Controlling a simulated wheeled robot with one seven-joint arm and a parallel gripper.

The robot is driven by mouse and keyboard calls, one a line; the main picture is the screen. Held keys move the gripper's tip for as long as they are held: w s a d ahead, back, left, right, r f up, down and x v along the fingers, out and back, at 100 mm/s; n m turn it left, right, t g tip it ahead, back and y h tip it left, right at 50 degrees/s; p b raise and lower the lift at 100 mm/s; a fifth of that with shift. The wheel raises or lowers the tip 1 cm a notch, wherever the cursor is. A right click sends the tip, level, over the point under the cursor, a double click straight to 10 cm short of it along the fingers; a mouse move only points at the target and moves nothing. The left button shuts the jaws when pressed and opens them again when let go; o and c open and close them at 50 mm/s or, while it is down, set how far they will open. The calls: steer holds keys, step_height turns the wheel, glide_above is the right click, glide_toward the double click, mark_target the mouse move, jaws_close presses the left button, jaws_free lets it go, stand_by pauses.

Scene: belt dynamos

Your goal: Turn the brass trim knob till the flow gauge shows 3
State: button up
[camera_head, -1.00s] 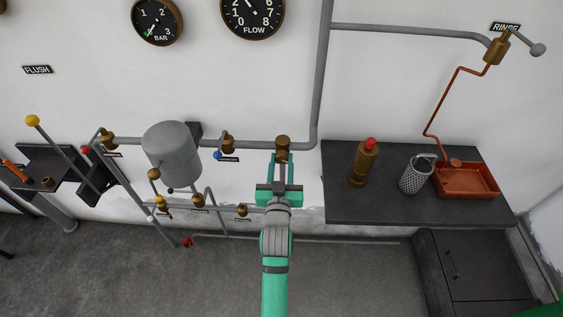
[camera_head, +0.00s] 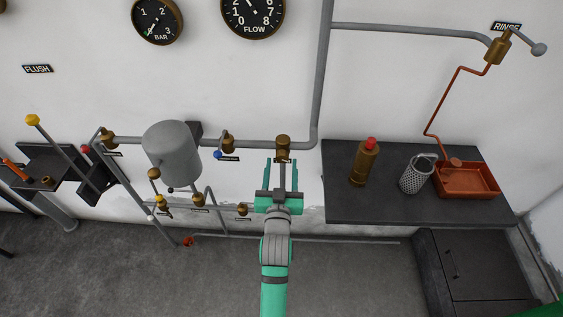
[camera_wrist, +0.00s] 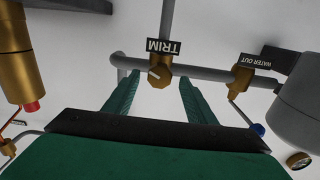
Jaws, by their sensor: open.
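The brass trim knob (camera_head: 283,143) sits on the grey wall pipe, just beyond my fingertips in the head view. In the wrist view the knob (camera_wrist: 159,72) shows a pale pointer mark, beside an upside-down TRIM label (camera_wrist: 163,47). My gripper (camera_head: 281,161) is open and empty. Its green fingers are spread wide, one to each side of the knob's line, and look clear of it. The flow gauge (camera_head: 253,14) is cut off by the top edge. Its needle points up and left; I cannot read an exact value.
A dark shelf (camera_head: 350,208) at right holds a brass bottle (camera_head: 364,166), a mesh cup (camera_head: 416,175) and a copper tray (camera_head: 466,194). Left of the knob are a blue-handled valve (camera_head: 227,145) and a grey tank (camera_head: 171,153).

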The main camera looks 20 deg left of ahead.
steer(key=v, duration=0.8)
steer(key=shift+s, duration=0.2)
steer(key=s+d+f+m+h, duration=0.1)
steer(key=s+d+f+h, duration=0.1)
steer(key=s+d+f, duration=0.45)
steer(key=s+d+f+m+h, duration=0.1)
steer(key=s+d+f, duration=0.15)
steer(key=s, duration=0.75)
steer(key=s+d+g+h, duration=0.1)
steer(key=s+d, duration=0.2)
steer(key=s, duration=0.4)
steer(key=s+d+m+g+h, duration=0.1)
steer(key=s+d, duration=0.3)
steer(key=s, duration=0.4)
steer(key=shift+s+r, duration=0.2)
steer(key=shift+r, duration=0.3)
stand_by(0.3)
